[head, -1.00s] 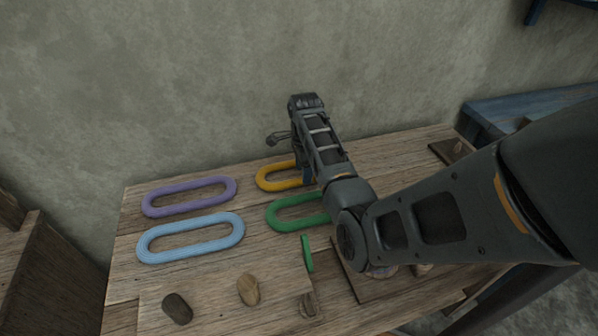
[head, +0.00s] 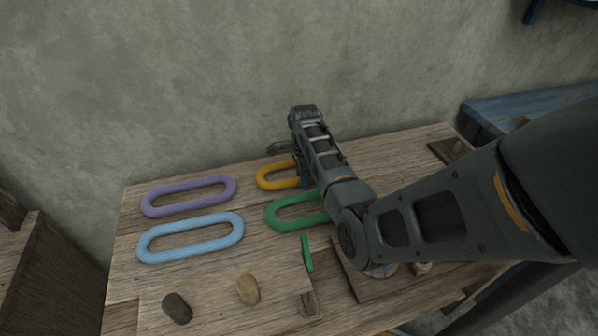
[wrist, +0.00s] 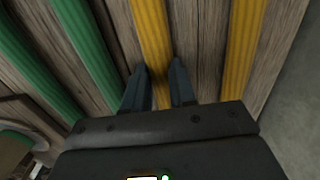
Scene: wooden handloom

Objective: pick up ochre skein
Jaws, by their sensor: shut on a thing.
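The ochre skein (head: 263,184) is an elongated loop lying on the wooden table at the back. Its right part is hidden behind my arm in the head view. In the wrist view both long strands of the ochre skein (wrist: 151,38) show. My gripper (wrist: 159,75) has its fingers on either side of the nearer strand and is shut on it. The skein appears to rest on the table.
A green skein (head: 283,225) lies just in front of the ochre one. Purple (head: 189,209) and light blue (head: 190,255) skeins lie to the left. A green strip (head: 307,254) and several small brown lumps are nearer the front. The wall rises behind the table.

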